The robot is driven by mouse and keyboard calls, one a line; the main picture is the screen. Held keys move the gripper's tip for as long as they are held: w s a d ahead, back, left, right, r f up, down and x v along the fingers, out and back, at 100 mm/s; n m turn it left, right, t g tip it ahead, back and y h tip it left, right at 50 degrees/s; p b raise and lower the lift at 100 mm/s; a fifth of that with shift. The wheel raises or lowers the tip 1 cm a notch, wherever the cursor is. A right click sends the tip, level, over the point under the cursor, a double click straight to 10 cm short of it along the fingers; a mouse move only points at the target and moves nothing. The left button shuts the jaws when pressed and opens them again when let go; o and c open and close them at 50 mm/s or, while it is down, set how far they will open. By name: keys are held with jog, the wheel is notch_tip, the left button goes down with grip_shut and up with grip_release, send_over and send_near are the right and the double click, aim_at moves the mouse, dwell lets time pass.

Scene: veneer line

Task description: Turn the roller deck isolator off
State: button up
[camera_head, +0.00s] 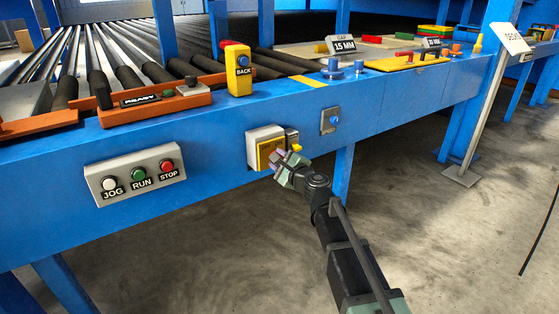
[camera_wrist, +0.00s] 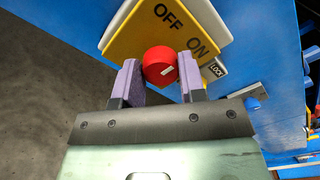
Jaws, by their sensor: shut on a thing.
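The isolator (camera_head: 265,135) is a pale box with a yellow plate on the front face of the blue deck frame. In the wrist view its yellow plate (camera_wrist: 135,35) carries the words OFF and ON, with a small LOCK label beside it. Its red round knob (camera_wrist: 158,60) has a short white mark on the near-right part, slanting toward the ON side. My gripper (camera_head: 280,160) is at the plate, and its purple fingers stand either side of the knob, shut on it. In the head view the gripper hides the knob.
A grey box (camera_head: 135,177) with JOG, RUN and STOP buttons is on the frame to the left. A blue button plate (camera_head: 330,121) is just right of the isolator. A yellow BACK pendant (camera_head: 238,75) stands above. The floor below is clear.

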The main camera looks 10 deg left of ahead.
jog(key=n, duration=0.9)
jog(key=shift+f, duration=0.15)
jog(key=shift+n, duration=0.4)
jog(key=o, duration=0.9)
jog(key=shift+s, duration=0.1)
jog(key=v, duration=1)
jog(key=shift+s+d, duration=0.2)
jog(key=shift+d, duration=0.05)
